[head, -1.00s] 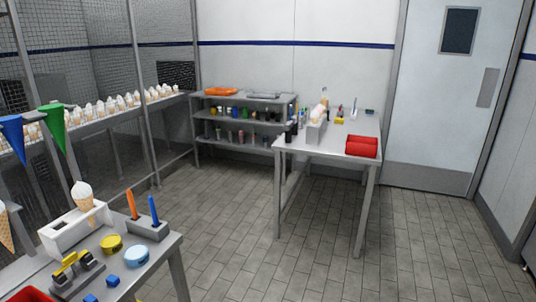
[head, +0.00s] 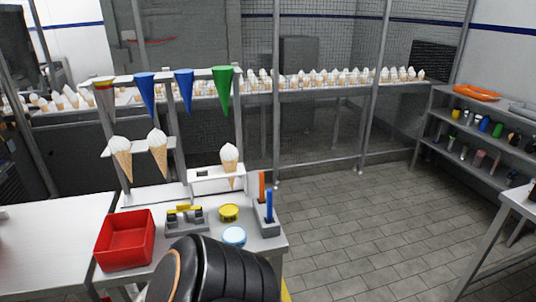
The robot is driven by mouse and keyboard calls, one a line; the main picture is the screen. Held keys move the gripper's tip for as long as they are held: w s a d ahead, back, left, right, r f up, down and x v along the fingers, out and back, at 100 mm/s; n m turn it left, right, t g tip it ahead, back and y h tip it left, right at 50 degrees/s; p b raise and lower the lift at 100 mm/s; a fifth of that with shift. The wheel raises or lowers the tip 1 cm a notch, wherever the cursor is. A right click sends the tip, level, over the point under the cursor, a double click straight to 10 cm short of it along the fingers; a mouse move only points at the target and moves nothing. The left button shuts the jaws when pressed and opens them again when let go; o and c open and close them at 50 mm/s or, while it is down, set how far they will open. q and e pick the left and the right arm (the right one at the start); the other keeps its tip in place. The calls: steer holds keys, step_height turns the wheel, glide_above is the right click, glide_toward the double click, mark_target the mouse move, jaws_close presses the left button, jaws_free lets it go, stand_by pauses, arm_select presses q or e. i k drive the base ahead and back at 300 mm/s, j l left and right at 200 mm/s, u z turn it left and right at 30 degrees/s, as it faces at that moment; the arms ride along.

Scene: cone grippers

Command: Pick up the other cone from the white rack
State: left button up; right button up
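A white rack (head: 205,183) stands at the back of a small work table. One waffle cone with a white top (head: 229,157) stands upright in its right part. The left part of the rack shows a dark opening with no cone in it. Two more cones with white tops, a left one (head: 121,155) and a right one (head: 158,150), hang in a pale shelf behind and to the left of the rack. Neither of my grippers shows in the head view, so I cannot see what they hold.
A red tray (head: 126,240), yellow disc (head: 229,212), light blue disc (head: 234,236) and grey holder with orange and blue sticks (head: 264,215) stand on the table. Blue and green funnels (head: 223,90) hang above. A black ribbed part covers the table's front. Floor is clear at right.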

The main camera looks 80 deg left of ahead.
mark_target(229, 153)
steer(key=u, duration=1.45)
steer(key=i+l, duration=0.05)
steer(key=l, duration=0.05)
